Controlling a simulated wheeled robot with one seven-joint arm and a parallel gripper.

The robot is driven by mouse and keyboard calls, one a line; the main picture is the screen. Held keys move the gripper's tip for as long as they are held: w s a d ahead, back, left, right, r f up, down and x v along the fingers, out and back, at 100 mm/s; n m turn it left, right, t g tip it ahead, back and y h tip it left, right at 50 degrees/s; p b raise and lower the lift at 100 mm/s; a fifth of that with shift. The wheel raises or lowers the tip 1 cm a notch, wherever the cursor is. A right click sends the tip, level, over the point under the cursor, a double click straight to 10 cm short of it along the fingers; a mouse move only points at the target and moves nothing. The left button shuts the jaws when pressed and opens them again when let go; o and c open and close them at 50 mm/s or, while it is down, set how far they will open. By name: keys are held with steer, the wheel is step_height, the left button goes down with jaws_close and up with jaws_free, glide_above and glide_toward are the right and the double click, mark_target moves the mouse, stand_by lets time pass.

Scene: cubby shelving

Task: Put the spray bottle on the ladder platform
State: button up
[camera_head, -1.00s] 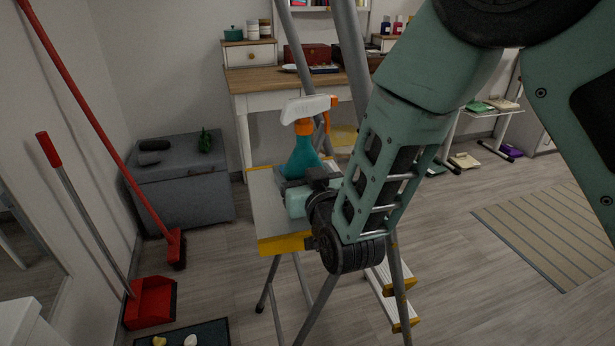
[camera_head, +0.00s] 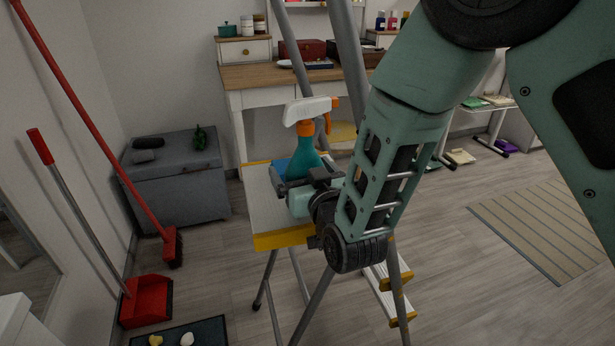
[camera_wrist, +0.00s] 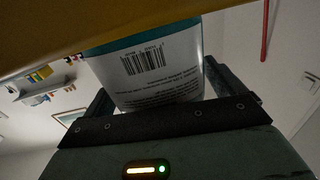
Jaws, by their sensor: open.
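The spray bottle (camera_head: 304,150) is upright, with a teal body, a white head and an orange trigger and collar. In the head view it appears over the ladder's platform (camera_head: 262,210), a pale board with yellow edges. My gripper (camera_head: 300,183) is at the bottle's lower body, its jaws open. In the wrist view the fingers (camera_wrist: 160,100) lie on either side of the bottle's white barcode label (camera_wrist: 150,75). The platform's yellow edge (camera_wrist: 120,20) crosses the top of that view, hiding the bottle's base, so contact with the board is hard to confirm.
A grey chest (camera_head: 175,180) stands behind left. A red broom (camera_head: 172,247) and red dustpan (camera_head: 147,302) lean at the left wall. A wooden-topped desk (camera_head: 250,76) is behind the ladder. The floor at right is open, with a striped rug (camera_head: 545,230).

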steer(key=shift+s+r, duration=0.1)
steer(key=shift+r, duration=0.1)
steer(key=p+v, duration=0.4)
steer(key=v, duration=0.7)
steer(key=shift+s+d, duration=0.15)
steer(key=shift+s, duration=0.2)
